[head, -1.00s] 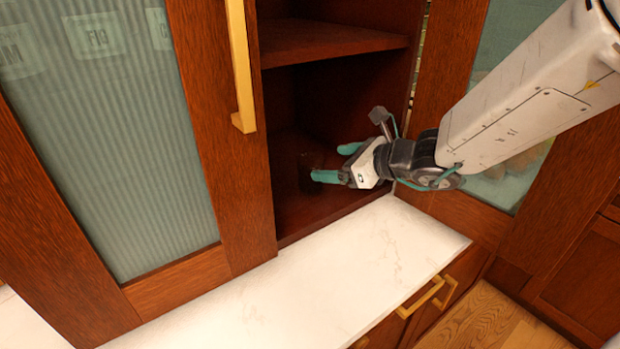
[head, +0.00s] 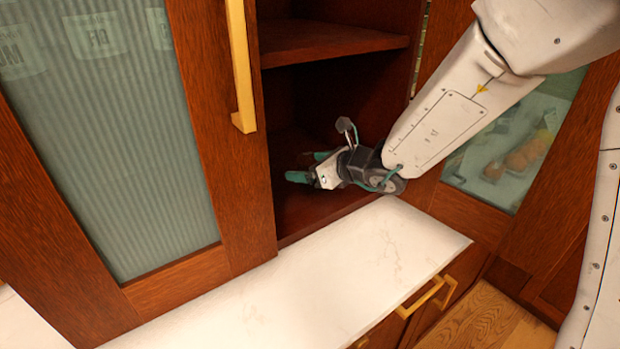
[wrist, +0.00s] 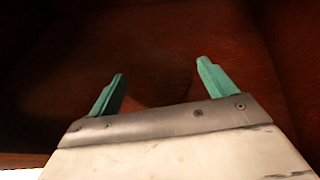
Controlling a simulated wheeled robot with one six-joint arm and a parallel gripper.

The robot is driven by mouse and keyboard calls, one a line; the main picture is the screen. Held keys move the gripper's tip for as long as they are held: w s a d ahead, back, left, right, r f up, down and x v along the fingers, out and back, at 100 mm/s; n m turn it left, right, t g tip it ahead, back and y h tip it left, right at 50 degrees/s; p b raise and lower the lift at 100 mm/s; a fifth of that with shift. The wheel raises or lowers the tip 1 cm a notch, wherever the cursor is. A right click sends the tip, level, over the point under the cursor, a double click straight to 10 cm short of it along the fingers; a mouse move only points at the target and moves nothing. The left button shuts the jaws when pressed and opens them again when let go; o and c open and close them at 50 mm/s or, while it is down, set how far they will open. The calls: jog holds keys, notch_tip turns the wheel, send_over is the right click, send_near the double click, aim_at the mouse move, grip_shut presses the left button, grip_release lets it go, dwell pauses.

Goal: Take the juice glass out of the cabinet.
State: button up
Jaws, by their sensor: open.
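The cabinet (head: 300,215) is dark red-brown wood, and its open bay has an upper shelf (head: 325,42) and a lower floor. My gripper (head: 303,166) is inside the lower bay, just above its floor, with its teal fingers pointing left and inward. In the wrist view my gripper (wrist: 160,70) is open, with its fingers spread wide over dark wood. I cannot clearly make out the juice glass. A faint dark patch shows between and beyond the fingers in the wrist view; I cannot tell whether it is glass or shadow.
A ribbed-glass door (head: 130,140) with a brass handle (head: 240,70) stands left of the opening. A glass-fronted panel (head: 510,150) is to the right. The white marble counter (head: 290,285) in front is clear, with brass-handled drawers below.

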jog(key=c, duration=1.2)
jog(key=shift+o, duration=0.2)
jog(key=shift+r, duration=0.15)
